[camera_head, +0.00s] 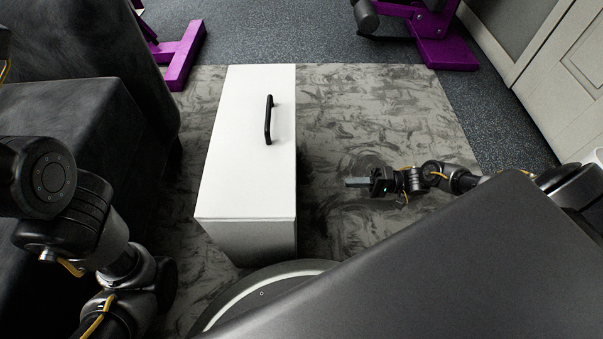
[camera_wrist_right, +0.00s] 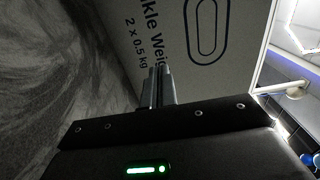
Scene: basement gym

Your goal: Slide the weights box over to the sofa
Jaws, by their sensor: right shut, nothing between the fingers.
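The weights box (camera_head: 240,150) is a long white box with a black handle (camera_head: 269,120) on top, standing on the patterned rug in the head view. Its printed side (camera_wrist_right: 200,45) fills the upper middle of the right wrist view, with text about ankle weights. The dark sofa (camera_head: 80,110) stands at the left, with a narrow strip of rug between it and the box. My right gripper (camera_head: 348,182) is shut and empty, to the right of the box and apart from it, pointing at its side. Its shut fingers (camera_wrist_right: 157,88) show in the wrist view. My left arm is at the left; its gripper is out of view.
Purple gym equipment feet (camera_head: 183,55) (camera_head: 445,52) stand at the back. A pale cabinet (camera_head: 575,70) is at the right. My round base is close to the box's near end.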

